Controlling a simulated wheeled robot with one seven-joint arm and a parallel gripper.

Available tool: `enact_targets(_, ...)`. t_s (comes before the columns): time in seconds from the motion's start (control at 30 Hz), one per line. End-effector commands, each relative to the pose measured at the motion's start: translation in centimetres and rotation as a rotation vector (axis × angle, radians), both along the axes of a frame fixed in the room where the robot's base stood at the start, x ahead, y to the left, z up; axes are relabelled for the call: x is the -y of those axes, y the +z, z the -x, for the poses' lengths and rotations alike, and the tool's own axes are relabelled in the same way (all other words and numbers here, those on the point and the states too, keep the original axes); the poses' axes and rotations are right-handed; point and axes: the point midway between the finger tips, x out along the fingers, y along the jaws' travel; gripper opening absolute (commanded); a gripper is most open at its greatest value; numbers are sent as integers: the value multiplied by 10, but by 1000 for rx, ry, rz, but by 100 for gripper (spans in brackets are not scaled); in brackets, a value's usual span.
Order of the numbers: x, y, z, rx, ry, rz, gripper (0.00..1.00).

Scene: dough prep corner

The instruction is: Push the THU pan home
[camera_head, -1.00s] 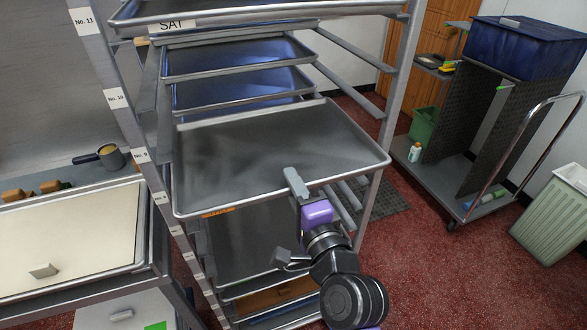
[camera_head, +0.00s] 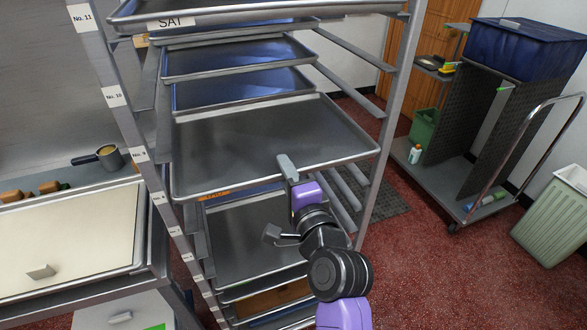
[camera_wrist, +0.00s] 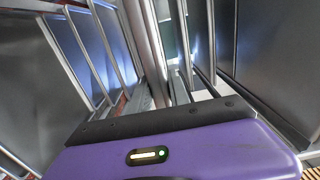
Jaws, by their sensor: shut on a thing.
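A wide grey sheet pan (camera_head: 250,148) sticks out toward me from the middle of the metal rack, roughly level and with its front part outside the posts. My gripper (camera_head: 288,178) is shut on its front rim, right of the rim's middle, with one grey finger showing above the rim. In the wrist view, my purple gripper body (camera_wrist: 180,150) fills the bottom, and the jaws' contact with the rim cannot be made out.
The rack's left post (camera_head: 128,125) carries numbered labels. A pan marked SAT (camera_head: 172,23) sits above, and other pans lie above and below. A counter with a cream board (camera_head: 70,230) stands close at left. A trolley (camera_head: 455,195) stands at right, with red floor between.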

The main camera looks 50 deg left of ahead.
Motion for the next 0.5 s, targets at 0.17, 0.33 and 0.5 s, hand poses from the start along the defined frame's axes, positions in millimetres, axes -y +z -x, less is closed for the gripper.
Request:
enact_targets(0.17,-4,0,-1,1,0,-2,0)
enact_targets(0.33,-13,0,-6,2,0,-1,0)
enact_targets(0.5,-19,1,-8,0,0,-1,30)
